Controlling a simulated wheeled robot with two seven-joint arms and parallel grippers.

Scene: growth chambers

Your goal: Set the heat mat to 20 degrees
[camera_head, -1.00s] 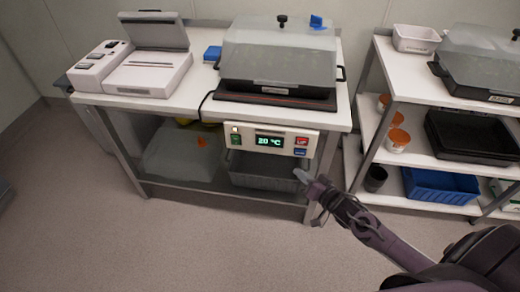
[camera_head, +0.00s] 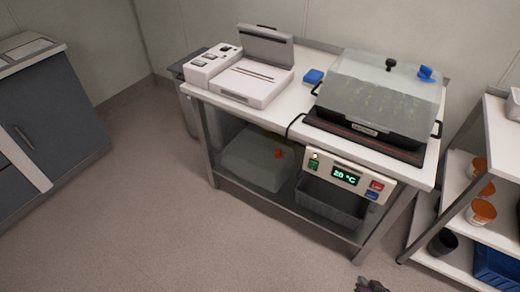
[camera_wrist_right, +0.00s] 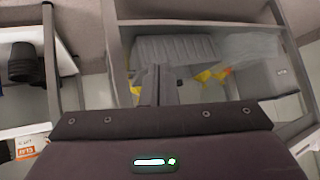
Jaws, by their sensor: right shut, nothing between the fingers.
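The heat mat controller (camera_head: 345,178) hangs under the front edge of the bench, and its green display reads 20 °C. It has a red button (camera_head: 376,186) and a blue button (camera_head: 371,195) at its right end, and green and orange parts at its left end. The dark heat mat (camera_head: 365,139) lies on the bench under a clear-lidded propagator (camera_head: 380,95). My right gripper (camera_head: 370,285) shows at the bottom edge of the head view, apart from the controller. Its fingers (camera_wrist_right: 155,85) are shut and empty in the wrist view. My left gripper is out of view.
The lower shelf holds a grey tray (camera_head: 330,200) and a translucent bin (camera_head: 258,160). A shelf rack with pots (camera_head: 481,212) stands at right. The floor in front is clear.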

